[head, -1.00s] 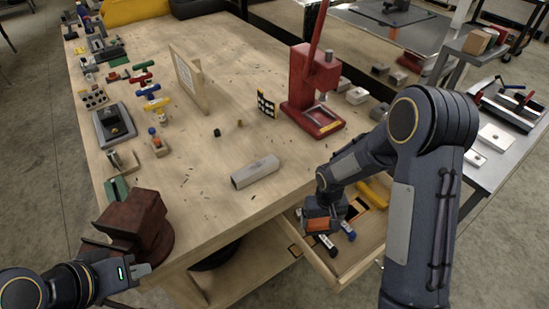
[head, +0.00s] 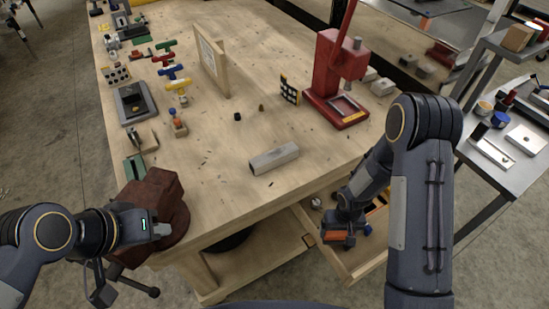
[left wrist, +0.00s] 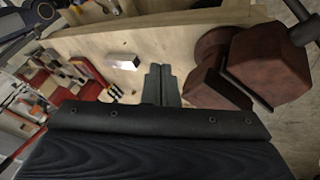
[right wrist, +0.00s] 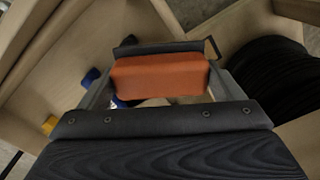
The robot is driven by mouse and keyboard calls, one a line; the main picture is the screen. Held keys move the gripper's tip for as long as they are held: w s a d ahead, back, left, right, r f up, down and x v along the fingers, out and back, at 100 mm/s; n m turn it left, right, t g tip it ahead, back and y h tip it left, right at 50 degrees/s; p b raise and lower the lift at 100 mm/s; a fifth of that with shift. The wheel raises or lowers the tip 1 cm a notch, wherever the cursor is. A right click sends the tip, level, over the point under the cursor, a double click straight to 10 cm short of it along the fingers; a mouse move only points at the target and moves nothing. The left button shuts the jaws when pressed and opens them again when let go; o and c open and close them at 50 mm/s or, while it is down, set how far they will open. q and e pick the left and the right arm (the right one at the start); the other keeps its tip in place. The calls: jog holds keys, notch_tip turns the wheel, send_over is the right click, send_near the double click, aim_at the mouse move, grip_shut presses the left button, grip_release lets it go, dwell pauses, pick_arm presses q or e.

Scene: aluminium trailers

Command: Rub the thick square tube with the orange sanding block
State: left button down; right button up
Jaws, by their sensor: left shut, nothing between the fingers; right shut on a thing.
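The thick square tube (head: 274,158) is a grey metal bar lying on the wooden bench top near its front edge. It also shows in the left wrist view (left wrist: 124,62). The orange sanding block (right wrist: 160,76) is held between the fingers of my right gripper (head: 340,236), over the open drawer at the bench front. The block shows as an orange patch in the head view (head: 335,236). My left gripper (head: 160,230) is shut and empty beside the dark red vise, left of the tube and apart from it. Its closed fingers (left wrist: 161,84) show in the left wrist view.
The dark red vise (head: 160,200) stands at the bench's front left corner. A red arbor press (head: 335,85) stands behind the tube to the right. The open drawer (head: 340,262) holds blue and yellow items.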

pick_arm(q)
jog(key=w+r+n+g, duration=0.1)
jog(key=w+r+g, duration=0.1)
jog(key=w, duration=0.9)
pick_arm(e)
jog(key=shift+r, duration=0.25)
jog(key=shift+r+p, duration=0.1)
jog(key=shift+p, duration=0.25)
pick_arm(q)
jog(key=n+y, duration=0.3)
jog(key=y, duration=0.2)
send_over(267, 155)
jog(key=f, duration=1.2)
jog(key=shift+s+a+f, duration=0.1)
jog(key=shift+a, duration=0.3)
pick_arm(e)
jog(key=shift+r, duration=0.1)
pick_arm(q)
jog(key=shift+d+f, duration=0.35)
jog(key=shift+f, duration=0.1)
jog(key=shift+f+b, duration=1)
jog(key=shift+f, duration=1.4)
pick_arm(e)
jog(key=shift+f, duration=1.1)
pick_arm(q)
jog(key=shift+f+b, duration=0.5)
jog(key=shift+f, duration=0.05)
pick_arm(e)
jog(key=shift+f, duration=0.5)
